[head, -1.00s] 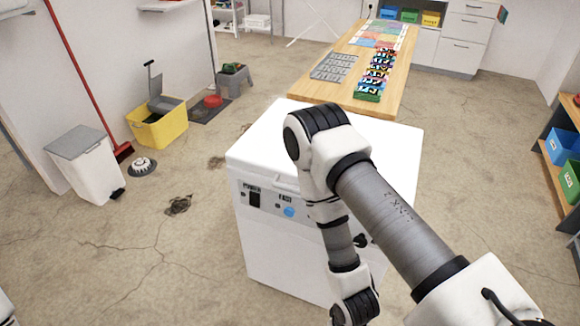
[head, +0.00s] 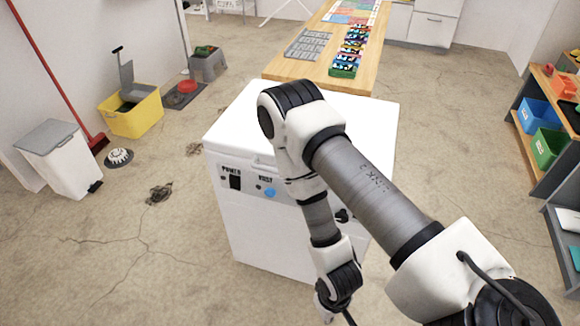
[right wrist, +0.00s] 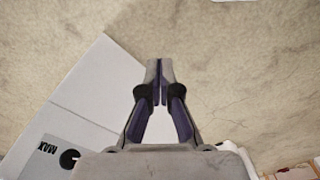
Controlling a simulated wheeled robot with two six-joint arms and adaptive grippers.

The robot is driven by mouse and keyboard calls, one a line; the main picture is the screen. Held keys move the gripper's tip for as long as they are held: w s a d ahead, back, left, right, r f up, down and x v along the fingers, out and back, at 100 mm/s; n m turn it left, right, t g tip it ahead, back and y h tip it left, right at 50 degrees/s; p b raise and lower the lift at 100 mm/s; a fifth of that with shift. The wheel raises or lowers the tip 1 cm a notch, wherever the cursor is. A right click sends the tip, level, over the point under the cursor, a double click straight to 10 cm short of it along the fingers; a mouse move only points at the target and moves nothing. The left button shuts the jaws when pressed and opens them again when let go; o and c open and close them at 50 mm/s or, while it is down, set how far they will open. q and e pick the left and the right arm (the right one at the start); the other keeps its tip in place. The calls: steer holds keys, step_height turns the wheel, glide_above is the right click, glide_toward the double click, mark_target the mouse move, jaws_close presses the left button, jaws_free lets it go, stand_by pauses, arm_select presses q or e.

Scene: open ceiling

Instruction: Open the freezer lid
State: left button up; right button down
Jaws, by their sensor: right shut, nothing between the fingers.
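The white chest freezer (head: 260,235) stands in the middle of the head view, its lid (head: 232,128) down flat on the body. The front panel has a POWER switch (head: 235,182) and a blue button (head: 270,192). My right arm crosses in front of the freezer and hides part of the lid and front. My right gripper (right wrist: 160,88) shows in the right wrist view, with its fingertips together and empty. The freezer's white side (right wrist: 88,95) lies left of and behind the fingers there, with a MAX dial (right wrist: 68,158). My left gripper is out of view.
A wooden table (head: 290,68) with coloured items stands behind the freezer. A white bin (head: 62,158), a yellow bucket (head: 135,112) and a red broom (head: 60,75) are on the left. Shelves with bins (head: 548,145) stand on the right. Floor left of the freezer is largely clear.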

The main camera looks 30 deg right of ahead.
stand_by(0.3)
steer(key=c, duration=1.1)
jaws_free()
steer(key=shift+c, duration=0.2)
steer(key=w+d+r+n+t+b, duration=0.3)
steer(key=w+r+n+t+b, duration=0.1)
steer(key=w, duration=0.7)
steer(key=w+d+r+n+t+h+b, duration=0.1)
steer(key=w+d+r+n+t+b, duration=0.2)
steer(key=w, duration=0.9)
steer(key=w+d+r+n+t+b, duration=0.3)
steer(key=w+r+n+t+b, duration=0.3)
steer(key=w, duration=0.5)
steer(key=shift+w+d+r+n+t+h, duration=0.15)
steer(key=shift+w+n+t+h, duration=0.05)
steer(key=shift+n+t, duration=0.55)
steer(key=shift+w+d+r+n+t+h, duration=0.1)
steer(key=shift+w+d+n+t+h, duration=0.1)
steer(key=shift+n+t, duration=0.55)
steer(key=shift+s, duration=0.1)
jaws_close()
